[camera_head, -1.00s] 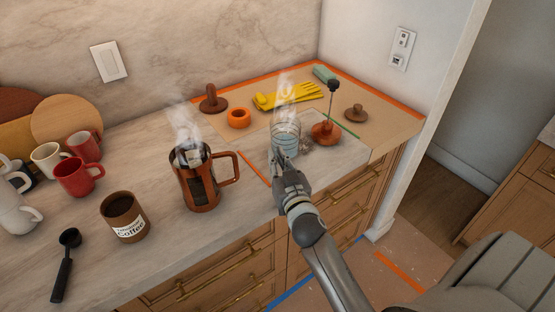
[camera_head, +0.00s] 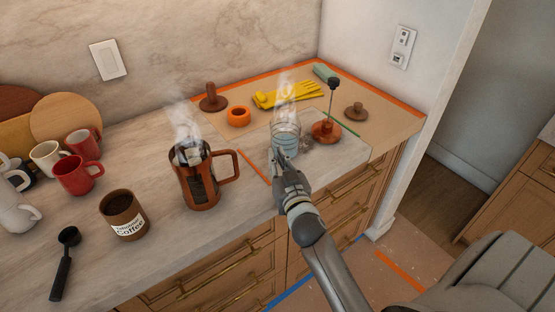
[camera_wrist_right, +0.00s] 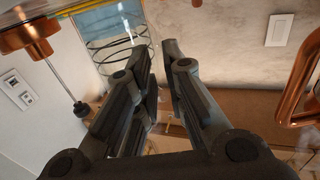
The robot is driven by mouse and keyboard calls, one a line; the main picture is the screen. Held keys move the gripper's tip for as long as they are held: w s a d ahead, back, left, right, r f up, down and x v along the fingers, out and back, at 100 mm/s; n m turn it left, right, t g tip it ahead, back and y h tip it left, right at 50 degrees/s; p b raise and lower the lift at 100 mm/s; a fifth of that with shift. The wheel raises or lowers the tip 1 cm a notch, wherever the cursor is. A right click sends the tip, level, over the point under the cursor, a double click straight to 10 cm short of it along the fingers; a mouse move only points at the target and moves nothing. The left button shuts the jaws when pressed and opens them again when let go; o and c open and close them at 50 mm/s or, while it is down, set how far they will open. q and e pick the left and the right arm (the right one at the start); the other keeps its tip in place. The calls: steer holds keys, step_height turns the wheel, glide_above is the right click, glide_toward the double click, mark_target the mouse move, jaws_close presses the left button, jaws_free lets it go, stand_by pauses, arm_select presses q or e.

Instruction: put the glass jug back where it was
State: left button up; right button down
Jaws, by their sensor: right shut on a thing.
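The glass jug (camera_head: 286,140) holds pale bluish liquid and steams, at the front of the covered corner of the counter. It shows upside down at the top of the right wrist view (camera_wrist_right: 118,40), with thin dark rings around the glass. My right gripper (camera_head: 278,156) is at the jug's near side, shut on it; the fingers (camera_wrist_right: 158,52) hide the exact grip, probably at the handle. The jug looks upright. Whether its base touches the counter I cannot tell. My left gripper is not in view.
A copper press lid with a rod (camera_head: 326,131) and a small grey clump (camera_head: 306,142) are close right of the jug. A steaming copper French press (camera_head: 197,188) stands left. An orange ring (camera_head: 238,117), wooden knob pieces (camera_head: 355,112) and yellow gloves (camera_head: 288,95) lie behind.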

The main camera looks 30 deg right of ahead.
steer(key=shift+f+b, duration=0.4)
steer(key=shift+f, duration=0.1)
stand_by(0.6)
steer(key=c, duration=1.4)
jaws_free()
steer(key=shift+s+f, duration=0.1)
steer(key=shift+f, duration=0.05)
steer(key=v, duration=0.7)
steer(key=shift+s, duration=0.2)
